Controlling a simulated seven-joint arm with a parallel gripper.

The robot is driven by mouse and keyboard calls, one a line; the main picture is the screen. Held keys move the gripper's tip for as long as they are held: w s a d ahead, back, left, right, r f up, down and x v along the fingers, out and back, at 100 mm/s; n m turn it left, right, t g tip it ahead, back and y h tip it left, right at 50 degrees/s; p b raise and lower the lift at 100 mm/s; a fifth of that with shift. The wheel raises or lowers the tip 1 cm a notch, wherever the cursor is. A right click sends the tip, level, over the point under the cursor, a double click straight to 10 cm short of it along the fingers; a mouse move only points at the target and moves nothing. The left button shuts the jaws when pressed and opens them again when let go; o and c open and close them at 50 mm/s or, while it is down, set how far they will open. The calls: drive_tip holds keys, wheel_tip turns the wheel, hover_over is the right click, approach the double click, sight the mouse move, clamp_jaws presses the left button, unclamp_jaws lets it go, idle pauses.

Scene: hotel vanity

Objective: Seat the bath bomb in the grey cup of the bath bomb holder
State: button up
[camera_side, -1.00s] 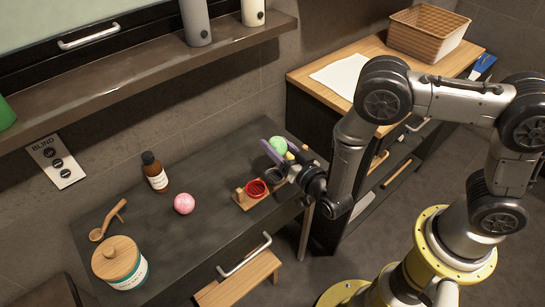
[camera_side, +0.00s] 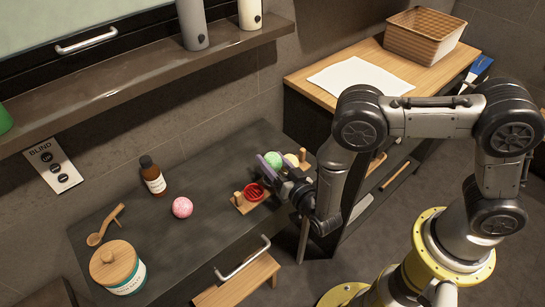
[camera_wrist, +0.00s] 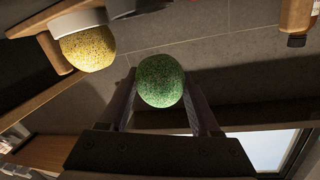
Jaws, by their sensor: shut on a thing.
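The green bath bomb (camera_side: 273,159) is held between the purple fingers of my gripper (camera_side: 272,164); it also shows between the fingers in the wrist view (camera_wrist: 161,80). In the side view it is over the middle of the wooden bath bomb holder (camera_side: 243,207), right of the red cup (camera_side: 254,192). My gripper hides the grey cup in the side view. At the top of the wrist view a dark grey cup edge (camera_wrist: 138,7) is partly visible, apart from the ball. A yellow bath bomb (camera_wrist: 88,48) sits in a pale cup (camera_wrist: 78,20) at the holder's end.
A wooden post (camera_side: 238,197) rises at the holder's left end.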

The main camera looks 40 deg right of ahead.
drive_tip(key=shift+f, duration=2.5)
drive_tip(key=o, duration=1.5)
drive_tip(key=shift+f, duration=0.1)
drive_tip(key=shift+s, duration=0.1)
drive_tip(key=s, duration=0.4)
drive_tip(key=s+a, duration=0.1)
drive_tip(key=s, duration=0.4)
drive_tip(key=s+a+r, duration=0.1)
drive_tip(key=s, duration=0.3)
drive_tip(key=shift+s+a, duration=0.15)
drive_tip(key=shift+s, duration=0.05)
